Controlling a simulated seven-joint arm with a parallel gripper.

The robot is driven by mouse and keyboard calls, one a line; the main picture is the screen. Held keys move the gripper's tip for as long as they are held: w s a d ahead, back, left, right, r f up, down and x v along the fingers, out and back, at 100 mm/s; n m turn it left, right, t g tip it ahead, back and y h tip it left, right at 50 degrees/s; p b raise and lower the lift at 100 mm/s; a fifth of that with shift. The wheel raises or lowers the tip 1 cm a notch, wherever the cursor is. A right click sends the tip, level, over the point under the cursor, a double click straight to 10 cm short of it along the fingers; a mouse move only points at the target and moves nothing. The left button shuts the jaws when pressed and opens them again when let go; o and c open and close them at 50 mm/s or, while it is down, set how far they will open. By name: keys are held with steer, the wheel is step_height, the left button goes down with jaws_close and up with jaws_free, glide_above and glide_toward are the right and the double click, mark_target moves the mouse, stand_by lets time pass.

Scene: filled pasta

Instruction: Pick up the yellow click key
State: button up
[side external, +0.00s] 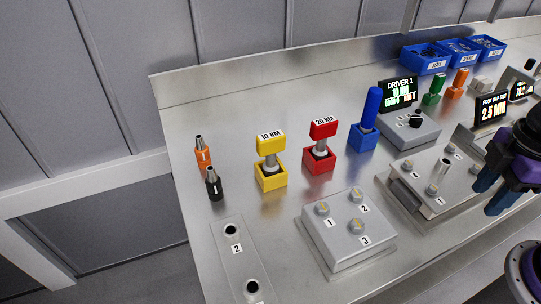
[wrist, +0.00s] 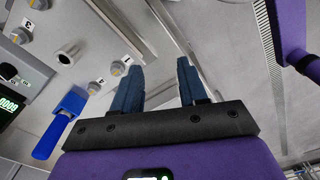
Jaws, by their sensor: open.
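The yellow click key (side external: 270,147) stands upright in a yellow square holder (side external: 271,178) left of centre in the side view, with a "10 NM" label on its top. I do not make it out in the wrist view. My gripper (side external: 489,198) is at the far right of the side view, well to the right of the yellow key, above the steel bench. In the wrist view its two dark blue fingers (wrist: 158,70) are apart with nothing between them.
A red "20 NM" key (side external: 322,129) and a blue-handled tool (side external: 371,107) stand right of the yellow key. Orange (side external: 203,152) and black (side external: 214,184) tools stand left. A raised numbered block (side external: 335,250) lies in front. Bare bench separates them.

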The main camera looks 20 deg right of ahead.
steer(key=shift+o, duration=1.4)
steer(key=shift+a, duration=0.1)
steer(key=n, duration=0.5)
glide_toward(269, 135)
step_height(269, 135, down, 10)
steer(key=shift+w+a, duration=0.15)
steer(key=shift+f, duration=2.65)
